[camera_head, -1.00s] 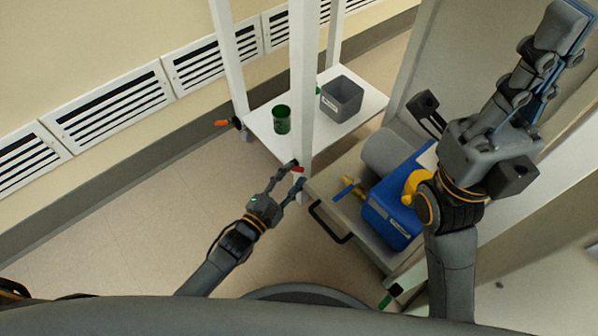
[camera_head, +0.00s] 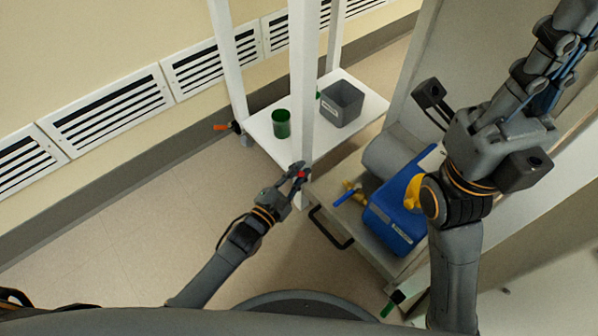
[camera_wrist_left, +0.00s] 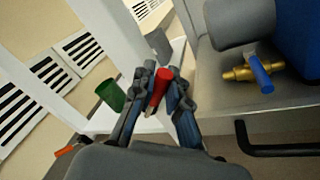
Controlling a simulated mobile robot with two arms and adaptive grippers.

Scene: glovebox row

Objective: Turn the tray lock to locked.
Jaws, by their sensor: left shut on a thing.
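My left gripper (camera_head: 299,172) is shut on a small red lever (camera_head: 302,175) at the foot of the white post nearest me, by the corner of the grey pull-out tray (camera_head: 325,197). In the left wrist view the red lever (camera_wrist_left: 158,87) stands between the two fingertips (camera_wrist_left: 160,78); its lower mounting is hidden. I cannot read any lock marking. The tray has a black handle (camera_head: 330,230) and carries a blue box (camera_head: 398,210). My right gripper (camera_head: 570,35) is raised at the upper right, away from the lever; its finger gap is unclear.
A white cart shelf (camera_head: 270,140) holds a green cup (camera_head: 281,124) and a grey bin (camera_head: 342,103). A brass valve with a blue handle (camera_head: 345,196) lies on the tray. A green lever (camera_head: 388,309) sits near the tray's lower corner. The floor at left is clear.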

